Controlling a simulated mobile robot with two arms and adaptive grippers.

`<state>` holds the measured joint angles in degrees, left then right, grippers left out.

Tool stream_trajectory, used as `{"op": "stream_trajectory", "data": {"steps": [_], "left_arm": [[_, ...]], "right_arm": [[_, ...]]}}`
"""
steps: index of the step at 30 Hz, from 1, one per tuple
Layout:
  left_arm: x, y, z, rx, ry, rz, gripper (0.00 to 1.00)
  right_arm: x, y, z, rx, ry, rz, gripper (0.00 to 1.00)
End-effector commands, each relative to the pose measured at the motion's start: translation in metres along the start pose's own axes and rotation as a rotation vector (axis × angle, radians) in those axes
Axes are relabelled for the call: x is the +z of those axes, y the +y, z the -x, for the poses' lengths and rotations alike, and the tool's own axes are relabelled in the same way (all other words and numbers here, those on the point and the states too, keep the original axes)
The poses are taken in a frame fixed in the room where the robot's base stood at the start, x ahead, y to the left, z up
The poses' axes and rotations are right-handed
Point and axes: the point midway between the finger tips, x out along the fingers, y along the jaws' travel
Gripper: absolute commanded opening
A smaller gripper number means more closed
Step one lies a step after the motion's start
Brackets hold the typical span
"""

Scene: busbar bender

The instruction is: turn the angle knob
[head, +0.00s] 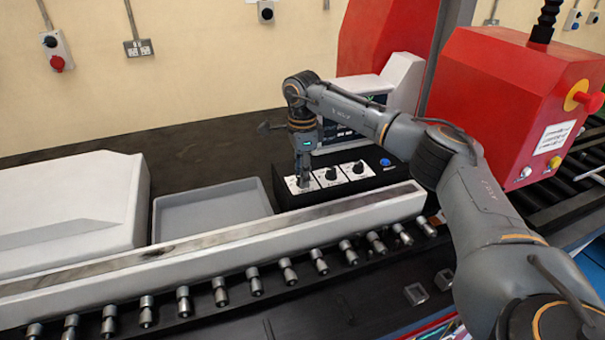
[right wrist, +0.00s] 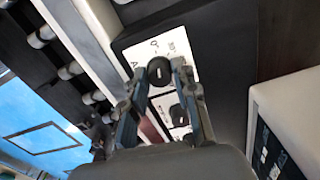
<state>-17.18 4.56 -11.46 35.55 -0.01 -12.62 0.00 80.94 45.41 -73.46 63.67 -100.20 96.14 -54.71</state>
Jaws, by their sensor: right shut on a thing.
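The black control box (head: 283,202) carries a row of dark knobs on white label plates. My right gripper (head: 303,184) reaches down onto the leftmost knob, which it mostly hides in the head view. In the right wrist view this angle knob (right wrist: 158,70) is round and black with a light mark, on a white plate with partly readable lettering. The fingers of my right gripper (right wrist: 156,80) are on either side of it, shut on it. My left gripper is not in view.
The middle knob (head: 331,174) and right knob (head: 359,168) stand close beside the gripper, with a blue button (head: 385,162) further right. A screen (head: 345,127) is behind. A grey tray (head: 210,207) lies left; a long pale rail (head: 220,246) runs in front.

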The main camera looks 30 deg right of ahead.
Motion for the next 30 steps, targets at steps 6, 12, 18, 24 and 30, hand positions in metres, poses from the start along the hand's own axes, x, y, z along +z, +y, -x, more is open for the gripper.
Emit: {"op": "stream_trajectory", "data": {"steps": [6, 12, 18, 24, 30], "left_arm": [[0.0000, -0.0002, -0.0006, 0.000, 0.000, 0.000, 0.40], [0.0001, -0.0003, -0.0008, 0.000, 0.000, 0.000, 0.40], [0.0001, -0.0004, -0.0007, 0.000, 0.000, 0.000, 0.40], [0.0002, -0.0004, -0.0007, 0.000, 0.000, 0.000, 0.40], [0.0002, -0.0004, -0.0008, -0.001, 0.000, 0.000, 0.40]], "right_arm": [[0.0004, -0.0005, 0.0007, -0.002, -0.001, 0.075, 0.00], [0.0004, -0.0005, 0.0008, -0.002, -0.001, 0.101, 0.00], [0.0004, -0.0005, 0.0009, -0.002, -0.001, 0.104, 0.00], [0.0005, -0.0005, 0.0008, -0.002, -0.001, 0.104, 0.35], [0.0004, -0.0003, 0.0005, -0.002, -0.001, 0.103, 0.52]]}}
